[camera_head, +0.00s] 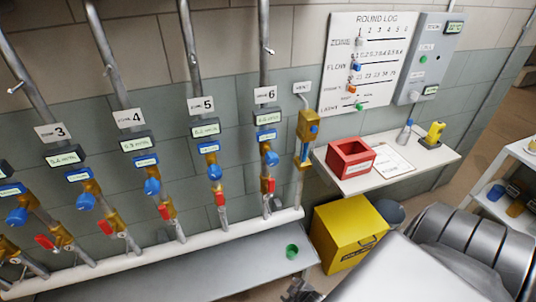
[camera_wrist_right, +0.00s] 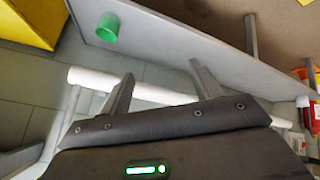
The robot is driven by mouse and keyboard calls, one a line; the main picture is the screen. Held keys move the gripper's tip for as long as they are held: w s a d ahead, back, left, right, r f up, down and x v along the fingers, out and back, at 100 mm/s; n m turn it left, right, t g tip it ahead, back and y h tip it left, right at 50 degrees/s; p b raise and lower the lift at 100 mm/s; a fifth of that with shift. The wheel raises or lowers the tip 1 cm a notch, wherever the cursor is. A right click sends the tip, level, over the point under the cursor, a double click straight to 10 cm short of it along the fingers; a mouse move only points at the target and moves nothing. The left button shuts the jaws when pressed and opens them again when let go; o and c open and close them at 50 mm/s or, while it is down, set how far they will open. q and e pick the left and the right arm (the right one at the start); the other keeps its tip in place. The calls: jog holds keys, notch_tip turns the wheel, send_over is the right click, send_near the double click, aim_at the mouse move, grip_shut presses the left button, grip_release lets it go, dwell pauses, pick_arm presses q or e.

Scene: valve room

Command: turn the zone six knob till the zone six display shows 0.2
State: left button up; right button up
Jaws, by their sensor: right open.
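The zone 6 sign (camera_head: 265,94) hangs on the wall pipe right of zone 5. The zone six display (camera_head: 267,117) below it is lit green; its digits are too small to read surely. The zone six knob (camera_head: 271,158) is blue and sits on a brass valve, below a blue-edged label (camera_head: 265,135). A red lever (camera_head: 268,185) is under it. My right gripper (camera_wrist_right: 162,78) is open and empty in the wrist view, well apart from the knob. Dark parts of it show at the bottom edge of the head view. My left gripper is not in view.
A grey bench (camera_head: 215,265) with a green cup (camera_head: 291,251) runs below the pipes. A yellow bin (camera_head: 345,235) stands right of it. A wall shelf (camera_head: 425,160) holds a red box (camera_head: 351,158). The zone 5 knob (camera_head: 214,172) is close left; a brass vent valve (camera_head: 309,125) is close right.

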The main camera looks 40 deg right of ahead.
jog(key=w+d+r+t+h+p, duration=0.1)
jog(key=w+d+r+t, duration=0.1)
jog(key=w+r, duration=0.55)
jog(key=w+d+r+t+h, duration=0.1)
jog(key=w+d+r+t, duration=0.3)
jog(key=r, duration=0.6)
jog(key=n+t+h+p, duration=0.1)
jog(key=t+h, duration=0.1)
jog(key=t, duration=0.2)
send_near(274, 162)
jog(key=w, duration=0.2)
jog(key=x, duration=0.3)
jog(key=p+x, duration=0.1)
jog(key=x, duration=0.2)
jog(key=p+x, duration=0.1)
jog(key=x, duration=0.2)
jog(key=shift+w+d, duration=0.2)
jog(key=shift+d, duration=0.15)
jog(key=shift+p+x, duration=0.35)
jog(key=shift+x, duration=0.45)
jog(key=c, duration=1)
